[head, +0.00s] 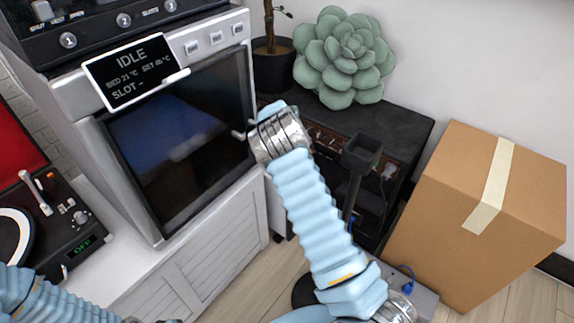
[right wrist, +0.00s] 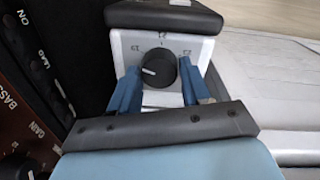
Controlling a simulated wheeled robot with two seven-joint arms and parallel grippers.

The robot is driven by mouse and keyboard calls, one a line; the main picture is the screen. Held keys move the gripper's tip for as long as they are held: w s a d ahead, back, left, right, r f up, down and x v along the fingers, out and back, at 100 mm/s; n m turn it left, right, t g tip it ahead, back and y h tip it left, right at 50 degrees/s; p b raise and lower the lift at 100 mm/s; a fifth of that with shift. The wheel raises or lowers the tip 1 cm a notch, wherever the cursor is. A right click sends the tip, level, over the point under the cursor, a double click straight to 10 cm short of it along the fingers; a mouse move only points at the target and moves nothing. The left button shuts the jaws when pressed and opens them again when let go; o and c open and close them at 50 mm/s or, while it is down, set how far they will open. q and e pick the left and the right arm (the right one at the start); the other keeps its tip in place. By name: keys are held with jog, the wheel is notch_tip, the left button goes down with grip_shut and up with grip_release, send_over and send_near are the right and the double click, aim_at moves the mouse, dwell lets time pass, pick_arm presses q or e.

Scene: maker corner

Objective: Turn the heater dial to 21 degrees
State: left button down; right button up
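The heater dial (right wrist: 160,70) is a round black knob with a white pointer mark, on a white panel (right wrist: 125,45) under a dark top. The panel shows 21 at the top, with other numbers to its left and right. The pointer is toward the left, away from 21. My right gripper (right wrist: 160,84) has its blue fingers on both sides of the knob, and they appear to touch it. In the head view my right arm hides the dial and gripper. My left arm (head: 40,300) is at the lower left; its fingers do not show.
A grey printer (head: 75,95) with an IDLE screen stands on a white cabinet (head: 200,255). A black amplifier (head: 405,125) carries a succulent (head: 345,55). A cardboard box (head: 440,205) stands right of it. A turntable (head: 85,235) is at left.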

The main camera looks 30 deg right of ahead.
jog(key=c, duration=0.6)
jog(key=shift+m, duration=0.4)
jog(key=m, duration=0.2)
jog(key=shift+w+m, duration=0.1)
jog(key=shift+m, duration=0.3)
jog(key=m, duration=0.3)
jog(key=shift+m, duration=0.4)
jog(key=m, duration=0.6)
jog(key=shift+d+g+b, duration=0.15)
jog(key=shift+g+b, duration=0.15)
jog(key=shift+m, duration=0.4)
jog(key=o, duration=1.1)
jog(key=shift+c, duration=0.2)
